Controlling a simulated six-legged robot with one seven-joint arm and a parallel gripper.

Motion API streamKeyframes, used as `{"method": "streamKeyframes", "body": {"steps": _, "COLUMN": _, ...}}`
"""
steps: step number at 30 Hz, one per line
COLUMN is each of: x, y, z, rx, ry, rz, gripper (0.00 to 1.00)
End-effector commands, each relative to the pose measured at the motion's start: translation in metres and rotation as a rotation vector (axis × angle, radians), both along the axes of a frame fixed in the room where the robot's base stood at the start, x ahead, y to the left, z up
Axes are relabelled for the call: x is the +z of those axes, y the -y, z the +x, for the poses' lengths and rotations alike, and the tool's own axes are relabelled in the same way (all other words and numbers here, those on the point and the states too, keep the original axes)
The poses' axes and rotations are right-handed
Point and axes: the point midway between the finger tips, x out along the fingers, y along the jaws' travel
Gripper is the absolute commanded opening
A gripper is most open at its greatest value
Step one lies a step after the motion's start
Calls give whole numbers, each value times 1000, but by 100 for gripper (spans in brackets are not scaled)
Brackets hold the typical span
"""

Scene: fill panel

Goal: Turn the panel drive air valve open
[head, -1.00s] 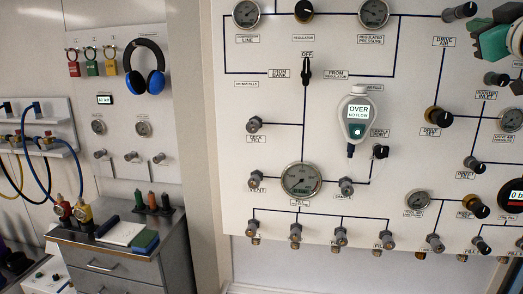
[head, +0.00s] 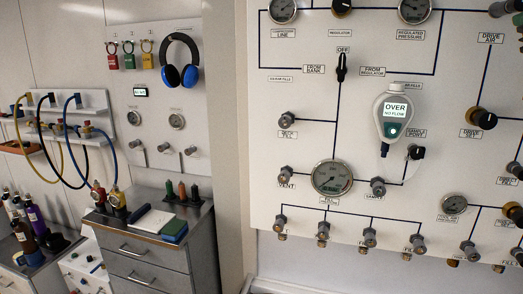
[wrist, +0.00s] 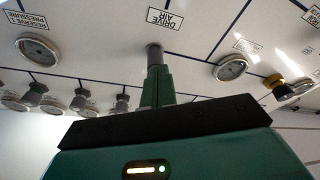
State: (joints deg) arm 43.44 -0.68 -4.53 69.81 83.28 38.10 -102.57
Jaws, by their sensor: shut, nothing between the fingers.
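The drive air valve (wrist: 154,56) is a grey, stem-like knob in the wrist view, just below the upside-down DRIVE AIR label (wrist: 165,18). In the head view the valve (head: 503,8) is at the top right, cut by the picture edge, above its label (head: 490,38). My gripper (wrist: 155,80) has green fingers, shut together with nothing between them. Their tips are in line with the valve and overlap its near end in the picture. I cannot tell whether they touch it. In the head view my gripper is almost wholly out of frame at the right edge.
The white panel (head: 290,190) carries gauges and other valves close by. A gauge (wrist: 230,68) is right of the fingers in the wrist view, and a row of grey knobs (wrist: 80,100) is at left. A drawer cabinet (head: 150,260) stands left of the panel.

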Motion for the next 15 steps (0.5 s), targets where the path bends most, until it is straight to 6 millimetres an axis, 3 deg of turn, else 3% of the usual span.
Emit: {"method": "streamKeyframes", "body": {"steps": 15, "x": 3, "y": 4, "z": -1, "rx": 1, "ry": 2, "rz": -1, "gripper": 0}}
